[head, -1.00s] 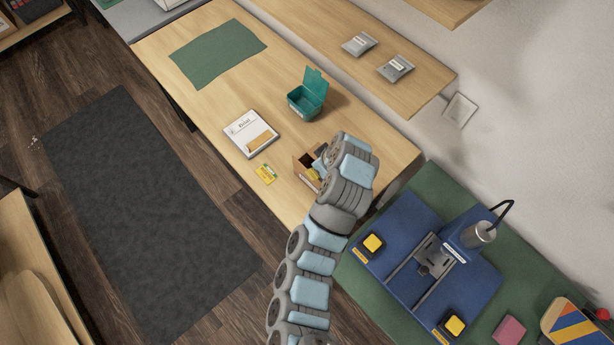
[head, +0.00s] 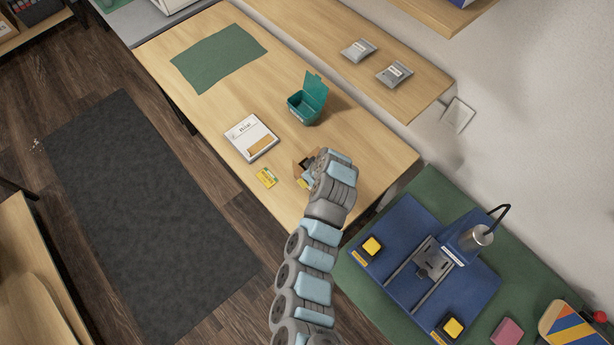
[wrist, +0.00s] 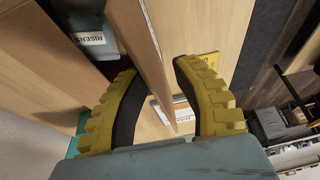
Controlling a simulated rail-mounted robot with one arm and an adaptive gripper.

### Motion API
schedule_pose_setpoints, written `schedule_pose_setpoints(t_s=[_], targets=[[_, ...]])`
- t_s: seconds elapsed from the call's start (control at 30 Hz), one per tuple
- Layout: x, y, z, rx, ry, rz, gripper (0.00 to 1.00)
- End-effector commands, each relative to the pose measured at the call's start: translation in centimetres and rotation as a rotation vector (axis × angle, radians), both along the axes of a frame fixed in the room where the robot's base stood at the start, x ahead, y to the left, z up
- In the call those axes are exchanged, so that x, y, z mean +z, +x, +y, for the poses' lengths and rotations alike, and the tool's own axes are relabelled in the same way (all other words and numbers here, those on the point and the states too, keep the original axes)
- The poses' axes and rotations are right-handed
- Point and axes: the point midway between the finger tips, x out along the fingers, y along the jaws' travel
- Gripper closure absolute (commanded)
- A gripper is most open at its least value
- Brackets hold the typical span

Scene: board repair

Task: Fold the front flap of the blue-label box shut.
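The open brown cardboard box (head: 299,169) stands near the front edge of the wooden table in the head view, mostly hidden behind my arm. Its blue label cannot be made out there. My gripper (head: 304,184) is down at the box, with only a bit of yellow finger showing. In the wrist view my gripper (wrist: 154,70) has its two yellow fingers with black pads apart. A brown cardboard panel, seemingly a box flap (wrist: 150,60), runs between them; I cannot tell if they touch it. A packet marked RISERS (wrist: 90,38) shows at the upper left.
A yellow card (head: 266,177) and a white booklet (head: 251,137) lie left of the box. An open teal bin (head: 306,103) stands behind. A blue fixture (head: 400,245) sits on a green mat to the right. The table's middle is fairly clear.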

Motion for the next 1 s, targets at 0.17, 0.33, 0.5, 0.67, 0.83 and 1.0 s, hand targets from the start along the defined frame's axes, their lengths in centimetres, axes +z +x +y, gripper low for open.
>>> schedule_pose_setpoints(t_s=[0.17,0.33,0.5,0.67,0.83,1.0], targets=[[-0.73,0.08,0.25,0.001,0.001,0.002,0.71],[-0.95,0.13,0.32,0.001,0.001,0.002,0.71],[-0.95,0.15,0.32,0.0,0.0,0.001,0.71],[-0.94,0.16,0.32,0.0,0.001,0.001,0.98],[-0.94,0.15,0.32,0.0,0.001,0.001,1.0],[-0.96,0.15,0.32,0.0,0.001,0.001,1.0]])
